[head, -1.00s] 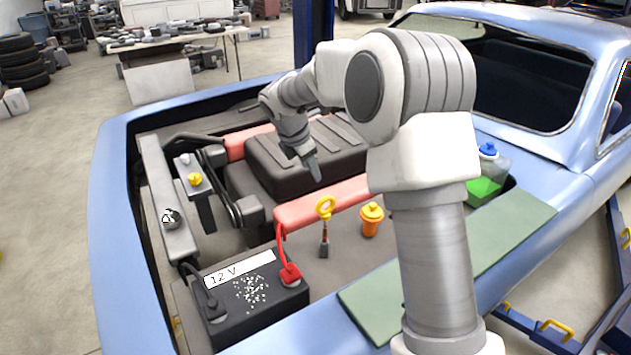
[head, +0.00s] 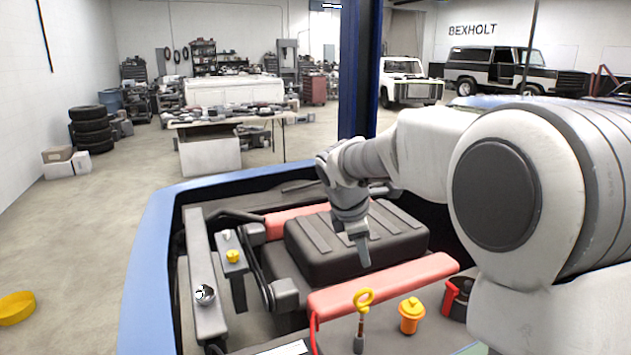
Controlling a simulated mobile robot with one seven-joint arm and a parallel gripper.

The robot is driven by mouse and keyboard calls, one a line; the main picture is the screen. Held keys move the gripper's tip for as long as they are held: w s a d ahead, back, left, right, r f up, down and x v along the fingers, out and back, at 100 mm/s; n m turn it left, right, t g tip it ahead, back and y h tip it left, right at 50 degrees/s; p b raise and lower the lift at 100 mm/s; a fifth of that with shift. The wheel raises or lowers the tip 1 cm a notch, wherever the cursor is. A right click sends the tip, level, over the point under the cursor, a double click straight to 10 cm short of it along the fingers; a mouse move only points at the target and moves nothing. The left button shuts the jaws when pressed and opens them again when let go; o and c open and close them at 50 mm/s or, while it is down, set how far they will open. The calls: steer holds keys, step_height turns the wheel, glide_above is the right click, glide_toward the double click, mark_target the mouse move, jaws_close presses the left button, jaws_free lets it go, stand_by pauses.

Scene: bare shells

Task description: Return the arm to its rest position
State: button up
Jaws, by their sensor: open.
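My arm rises at the right of the head view and reaches left over the open engine bay of a blue car (head: 148,262). My gripper (head: 364,262) points down above the bay, in front of the black ribbed engine cover (head: 305,262). Nothing shows between its fingers, which are seen nearly edge-on. It is just behind the red bar (head: 395,283), and I cannot tell its height above it.
A yellow-ringed dipstick (head: 364,299) and an orange cap (head: 411,313) stand near the bay's front. A blue post (head: 360,80) rises behind the car. A cluttered table (head: 230,118) is farther back. Open floor lies to the left.

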steer(key=s+d+r+m+y, duration=0.1)
steer(key=s+d+r+m, duration=0.15)
steer(key=s+m, duration=0.4)
steer(key=s+d+r+m, duration=0.1)
steer(key=s+r+m, duration=0.2)
steer(key=s, duration=0.7)
steer(key=s+f+m+t+y, duration=0.1)
steer(key=s+f+m+y, duration=0.1)
steer(key=s+m, duration=0.7)
steer(key=s+f, duration=0.1)
steer(key=s, duration=0.3)
steer(key=shift+s+t, duration=0.2)
steer(key=shift+t, duration=0.1)
